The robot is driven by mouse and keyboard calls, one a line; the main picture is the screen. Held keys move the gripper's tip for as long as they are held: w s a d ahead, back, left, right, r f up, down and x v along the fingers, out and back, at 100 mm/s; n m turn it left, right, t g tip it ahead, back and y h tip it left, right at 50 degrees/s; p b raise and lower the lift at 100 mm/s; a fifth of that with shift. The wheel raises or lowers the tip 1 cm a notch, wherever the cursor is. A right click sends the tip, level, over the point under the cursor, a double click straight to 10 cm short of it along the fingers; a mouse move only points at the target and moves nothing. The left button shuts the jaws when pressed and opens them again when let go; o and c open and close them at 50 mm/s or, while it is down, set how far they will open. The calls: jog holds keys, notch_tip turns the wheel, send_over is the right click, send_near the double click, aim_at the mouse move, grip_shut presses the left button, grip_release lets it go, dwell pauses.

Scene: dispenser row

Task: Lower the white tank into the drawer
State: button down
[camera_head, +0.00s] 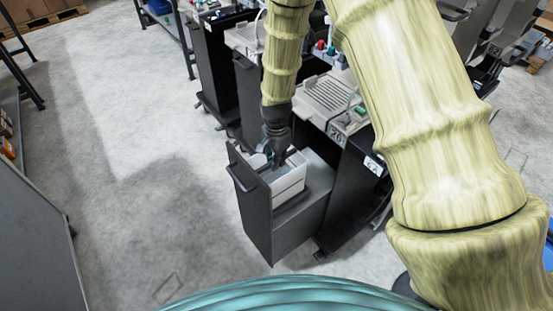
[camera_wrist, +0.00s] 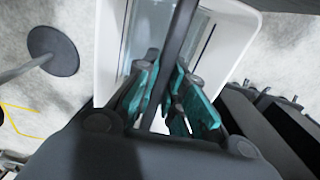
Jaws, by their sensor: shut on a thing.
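The white tank (camera_head: 289,183) is a box with an open top, seen in the head view between the walls of the pulled-out dark grey drawer (camera_head: 300,228). Its upper part shows above the drawer's side wall; its bottom is hidden, so I cannot tell whether it rests on the drawer floor. My gripper (camera_head: 275,158) points down over the tank. In the wrist view, the teal fingers of my gripper (camera_wrist: 172,95) are shut on a dark bar (camera_wrist: 182,35) that crosses the tank's opening. The tank's white rim (camera_wrist: 236,42) shows beyond the fingers.
The drawer's tall front panel (camera_head: 251,208) has a bar handle (camera_head: 240,178) at its top. The drawer extends from a black dispenser (camera_head: 352,192) with a grated tray (camera_head: 328,95). More dispensers stand behind in a row. Grey floor (camera_head: 150,170) to the left is clear.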

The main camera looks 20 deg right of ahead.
jog(key=shift+f+b, duration=0.55)
jog(key=shift+f, duration=0.85)
jog(key=c, duration=1.4)
grip_release()
notch_tip(320, 180, up, 12)
